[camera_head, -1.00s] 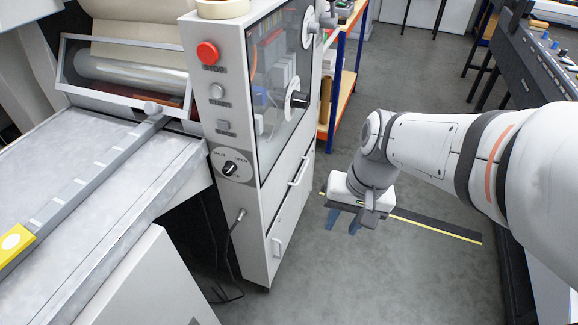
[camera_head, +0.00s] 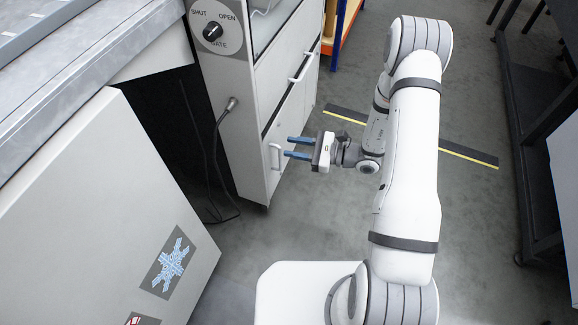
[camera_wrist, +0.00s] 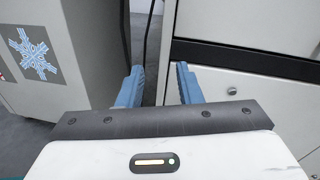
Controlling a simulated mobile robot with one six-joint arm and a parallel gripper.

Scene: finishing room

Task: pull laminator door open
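The laminator's white cabinet (camera_head: 232,140) stands left of my gripper in the head view. Its low door (camera_head: 286,135) looks shut, with an upright white bar handle (camera_head: 275,158) near its left edge. My gripper (camera_head: 288,147) is open and empty, its two blue fingers pointing left at the handle. The fingertips appear close to the handle; I cannot tell whether they touch it. In the wrist view the open blue fingers (camera_wrist: 159,82) show in front of a white panel (camera_wrist: 265,108) with a small round knob (camera_wrist: 232,91). I cannot make out the bar handle there.
A second handle (camera_head: 304,68) sits higher on the cabinet, below the window. A SHUT/OPEN gate dial (camera_head: 212,31) is on the front. A dark cable (camera_head: 217,150) hangs beside the cabinet. A white panel with a snowflake sticker (camera_head: 170,268) stands at lower left. Grey floor lies right.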

